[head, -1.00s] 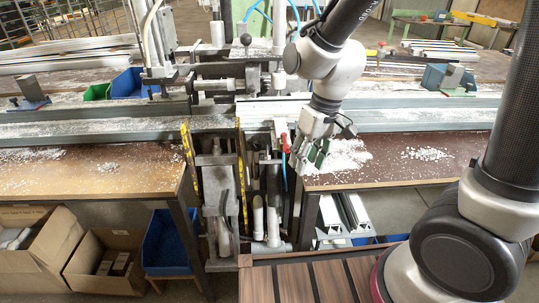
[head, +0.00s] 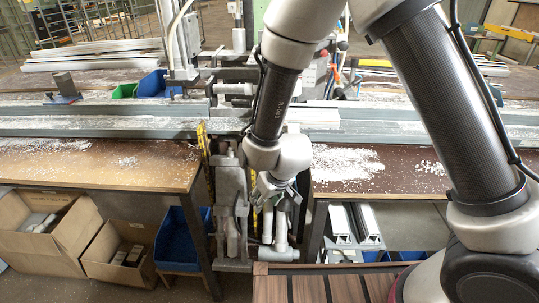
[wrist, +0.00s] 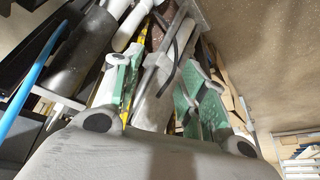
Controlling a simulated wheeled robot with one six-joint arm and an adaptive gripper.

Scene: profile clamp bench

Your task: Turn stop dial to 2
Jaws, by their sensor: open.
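I cannot make out the stop dial or its numbers in either view. My gripper (head: 279,200) hangs low in the gap between the two wooden benches, beside the grey metal mechanism (head: 230,195) of the clamp station. In the wrist view my gripper (wrist: 163,88) shows its two green-padded fingers spread apart with nothing held. Beyond and between them are grey metal bars, a dark bent lever (wrist: 176,58) and a yellow measuring strip (wrist: 132,82). My arm and wrist hide part of the machine in the head view.
A blue hose (wrist: 32,70) runs along the left of the wrist view. The left bench (head: 95,165) and right bench (head: 400,175) flank the narrow gap. Cardboard boxes (head: 37,220) and a blue bin (head: 182,240) stand under the left bench. Long profiles lie across behind.

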